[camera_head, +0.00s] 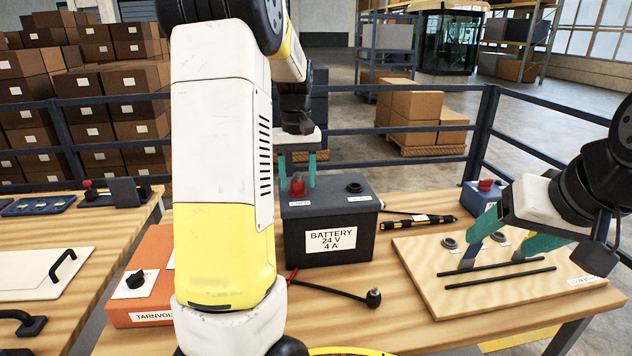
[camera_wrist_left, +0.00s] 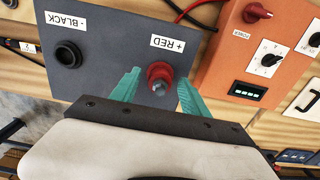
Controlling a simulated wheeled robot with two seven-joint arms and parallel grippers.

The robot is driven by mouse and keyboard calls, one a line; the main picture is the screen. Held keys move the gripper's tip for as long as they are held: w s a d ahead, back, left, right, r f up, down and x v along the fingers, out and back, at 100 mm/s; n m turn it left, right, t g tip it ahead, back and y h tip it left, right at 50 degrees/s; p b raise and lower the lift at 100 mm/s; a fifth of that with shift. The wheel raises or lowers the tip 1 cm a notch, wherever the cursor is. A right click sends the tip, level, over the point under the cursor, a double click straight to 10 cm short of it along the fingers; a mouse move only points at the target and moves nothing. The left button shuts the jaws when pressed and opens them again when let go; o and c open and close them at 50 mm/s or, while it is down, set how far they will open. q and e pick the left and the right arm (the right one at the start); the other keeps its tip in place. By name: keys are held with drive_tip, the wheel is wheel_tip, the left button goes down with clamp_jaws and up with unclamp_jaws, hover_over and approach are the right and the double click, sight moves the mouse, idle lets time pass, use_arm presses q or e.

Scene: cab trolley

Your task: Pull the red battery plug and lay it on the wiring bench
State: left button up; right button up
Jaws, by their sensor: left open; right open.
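The red battery plug (camera_head: 298,187) stands upright in the top of the dark grey battery (camera_head: 293,235). In the left wrist view the red plug (camera_wrist_left: 160,77) sits beside the "+ RED" label, between two teal fingers. My left gripper (camera_head: 298,170) is open around it, with a gap visible beside the plug. My right gripper (camera_head: 508,245) is open and empty over the wooden board on the right. The wiring bench (camera_head: 340,330) carries the battery. My left arm hides part of the bench.
A black plug (camera_head: 373,297) on a lead lies on the bench in front of the battery, whose black socket (camera_head: 354,188) is empty. An orange unit (camera_head: 135,300) stands left. A black tool (camera_head: 420,222) lies behind the board (camera_head: 430,285). Bare wood shows near the front.

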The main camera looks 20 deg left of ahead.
sight(298, 173)
idle(0.9)
use_arm(q)
clamp_jaws()
drive_tip(key=shift+r, duration=0.15)
drive_tip(key=shift+r, duration=2.9)
